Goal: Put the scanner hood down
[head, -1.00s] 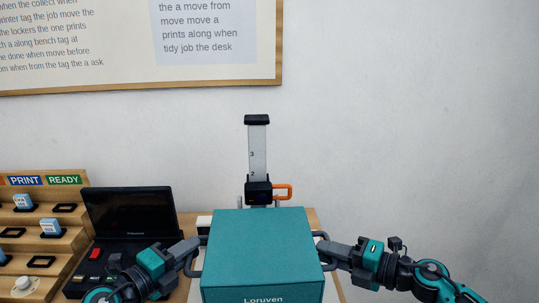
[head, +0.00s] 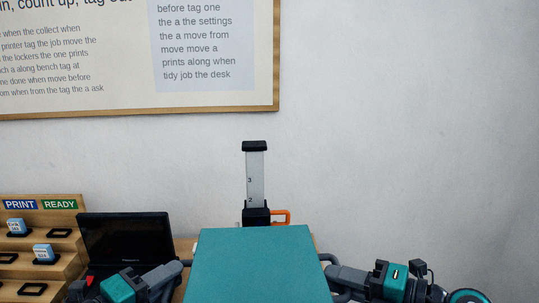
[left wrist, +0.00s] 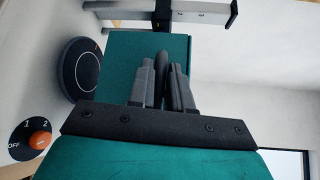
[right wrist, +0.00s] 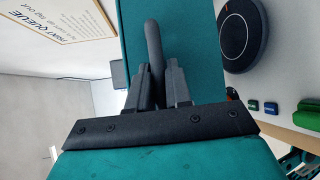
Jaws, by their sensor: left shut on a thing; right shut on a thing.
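The scanner hood (head: 258,268) is a large teal box with a dark loop handle on each side. It fills the bottom middle of the head view, and its lower front is cut off there. My left gripper (head: 183,266) is shut on the left handle, whose grey bar (left wrist: 162,75) stands between the fingers in the left wrist view. My right gripper (head: 333,272) is shut on the right handle, whose bar (right wrist: 153,50) shows between the fingers in the right wrist view. What lies beneath the hood is hidden.
A scaled post (head: 256,180) with an orange handle (head: 282,213) stands behind the hood. A black screen (head: 124,240) and a wooden tag rack (head: 62,225) are at the left. A round black disc (left wrist: 80,68) and an orange-knobbed dial (left wrist: 38,140) show in the left wrist view.

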